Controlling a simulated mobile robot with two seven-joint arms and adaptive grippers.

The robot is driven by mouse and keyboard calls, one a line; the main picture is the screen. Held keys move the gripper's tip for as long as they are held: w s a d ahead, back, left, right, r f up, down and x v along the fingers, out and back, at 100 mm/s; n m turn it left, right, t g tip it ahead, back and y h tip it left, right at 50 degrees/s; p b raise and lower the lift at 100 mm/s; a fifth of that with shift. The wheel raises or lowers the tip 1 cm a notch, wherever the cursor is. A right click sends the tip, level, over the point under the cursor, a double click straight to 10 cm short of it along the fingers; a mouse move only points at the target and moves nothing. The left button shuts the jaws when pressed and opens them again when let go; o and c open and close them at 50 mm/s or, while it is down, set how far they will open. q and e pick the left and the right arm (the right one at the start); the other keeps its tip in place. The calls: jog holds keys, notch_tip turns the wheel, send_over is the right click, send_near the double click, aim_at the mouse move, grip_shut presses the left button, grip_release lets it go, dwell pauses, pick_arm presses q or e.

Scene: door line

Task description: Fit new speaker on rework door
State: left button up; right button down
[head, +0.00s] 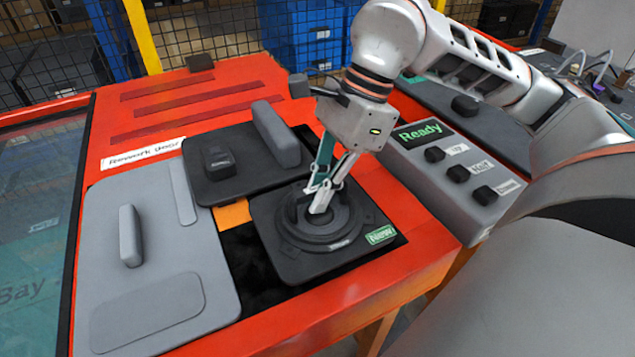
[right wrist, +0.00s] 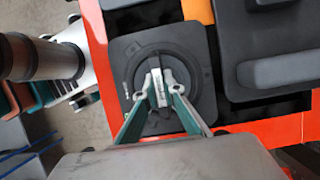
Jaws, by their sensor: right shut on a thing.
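The new speaker (head: 322,249), a dark square plate with a round raised ring and a green "New" tag, lies on the black area at the table's front right. It also shows in the right wrist view (right wrist: 205,75). My right gripper (head: 320,197) points down and is shut on the raised centre of the speaker; it also shows in the right wrist view (right wrist: 160,92). I cannot tell whether the speaker is lifted. A light grey door panel (head: 165,255) with an upright handle lies at the left, below a label that seems to begin "Rework" (head: 143,153). My left gripper is out of view.
A dark panel (head: 240,185) with a grey armrest (head: 276,134) and a small black block (head: 218,160) lies behind the speaker. A grey button box (head: 455,175) reading "Ready" stands at right. Blue crates (head: 310,40) and a mesh fence are behind the red table (head: 300,325).

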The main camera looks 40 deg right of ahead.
jog(key=shift+f, duration=0.2)
jog(key=shift+f, duration=0.3)
jog(key=shift+s+f+b, duration=0.1)
jog(key=shift+f+b, duration=0.35)
jog(key=shift+f, duration=0.2)
jog(key=c, duration=2.1)
grip_release()
